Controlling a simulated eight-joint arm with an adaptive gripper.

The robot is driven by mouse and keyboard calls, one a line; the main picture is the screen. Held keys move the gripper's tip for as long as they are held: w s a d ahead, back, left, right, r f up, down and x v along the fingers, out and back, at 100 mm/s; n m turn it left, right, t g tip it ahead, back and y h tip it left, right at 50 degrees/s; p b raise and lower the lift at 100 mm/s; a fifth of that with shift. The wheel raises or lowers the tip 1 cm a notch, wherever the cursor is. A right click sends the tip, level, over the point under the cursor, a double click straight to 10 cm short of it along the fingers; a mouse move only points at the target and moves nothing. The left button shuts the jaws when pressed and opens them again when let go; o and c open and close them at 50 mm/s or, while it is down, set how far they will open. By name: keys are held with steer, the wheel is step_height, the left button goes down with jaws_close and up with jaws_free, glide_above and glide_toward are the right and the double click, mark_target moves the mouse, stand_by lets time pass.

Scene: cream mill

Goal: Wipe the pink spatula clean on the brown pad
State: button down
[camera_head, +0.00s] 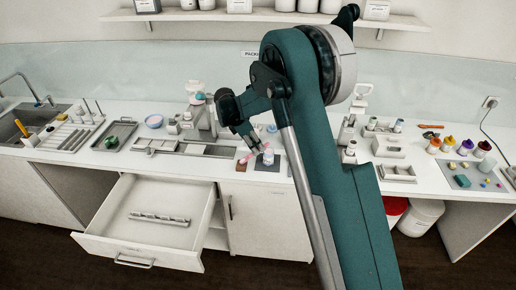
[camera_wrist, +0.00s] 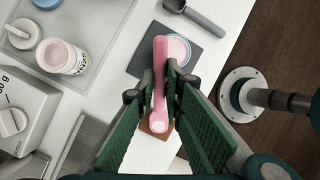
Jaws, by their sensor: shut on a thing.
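My gripper (camera_wrist: 160,88) is shut on the pink spatula (camera_wrist: 160,62), with one green finger on each side of it. One end of the spatula has a paler, whitish pink patch and lies in line with the brown pad (camera_wrist: 148,131). I cannot tell whether it touches the pad. The pad is small and partly hidden by the spatula and fingers. In the head view my gripper (camera_head: 248,145) is over the middle counter, with the pink spatula (camera_head: 247,157) tilted below it. The brown pad (camera_head: 241,168) is small there, by the counter's front edge.
A jar with pink contents (camera_wrist: 182,47) stands on a dark mat (camera_wrist: 146,62) close to the spatula. A labelled pink jar (camera_wrist: 62,57) stands on a grey tray at left. A dark scoop (camera_wrist: 194,15) lies beyond. An open drawer (camera_head: 150,218) juts out below the counter.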

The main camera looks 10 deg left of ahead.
steer(key=shift+w+d, duration=0.1)
steer(key=shift+d, duration=0.05)
stand_by(0.3)
steer(key=shift+w+d, duration=0.25)
steer(key=shift+d, duration=0.2)
steer(key=shift+a+b, duration=0.1)
steer(key=shift+b, duration=0.25)
steer(key=shift+s+a, duration=0.35)
steer(key=shift+a, duration=0.15)
stand_by(0.4)
steer(key=shift+w+d, duration=0.1)
steer(key=shift+d, duration=0.05)
steer(key=shift+w+d+b, duration=0.25)
steer(key=shift+d+b, duration=0.15)
steer(key=shift+d, duration=0.05)
stand_by(0.4)
